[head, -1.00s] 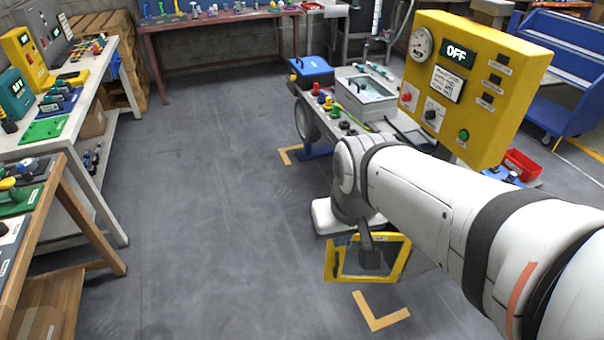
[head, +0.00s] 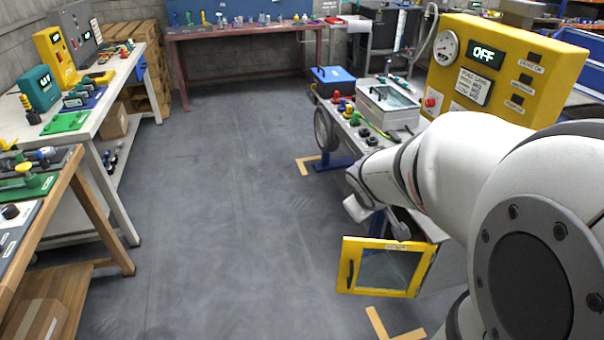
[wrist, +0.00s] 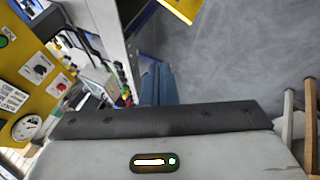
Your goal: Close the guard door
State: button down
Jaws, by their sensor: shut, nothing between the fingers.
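The guard door (head: 345,272) is a yellow-framed clear panel with a black handle on its left side. In the head view it stands swung out from the low front of the cart, over the floor. A yellow edge, probably the door's, shows at the top of the wrist view (wrist: 184,8). The wrist view shows my gripper's body but not its fingertips clearly.
A yellow control panel (head: 540,68) reading OFF stands on the cart. A clear-lidded box (head: 388,104) and a blue case (head: 332,80) stand on the cart's top. Tan floor marks (head: 378,324) lie near the door. The floor at centre-left (head: 220,200) is clear.

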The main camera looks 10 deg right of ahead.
jog(key=w+d+f+n+b, duration=0.2)
jog(key=w+d+f, duration=0.1)
jog(key=f, duration=0.3)
jog(key=n+t+y+b, duration=0.1)
jog(key=n+y+b, duration=0.65)
jog(key=b, duration=0.65)
send_near(349, 248)
jog(key=a+f, duration=0.5)
jog(key=w, duration=0.1)
jog(key=w+d+h, duration=0.1)
jog(key=w, duration=0.1)
jog(key=shift+w+r, duration=0.1)
jog(key=shift+r, duration=0.05)
jog(key=shift+p, duration=0.3)
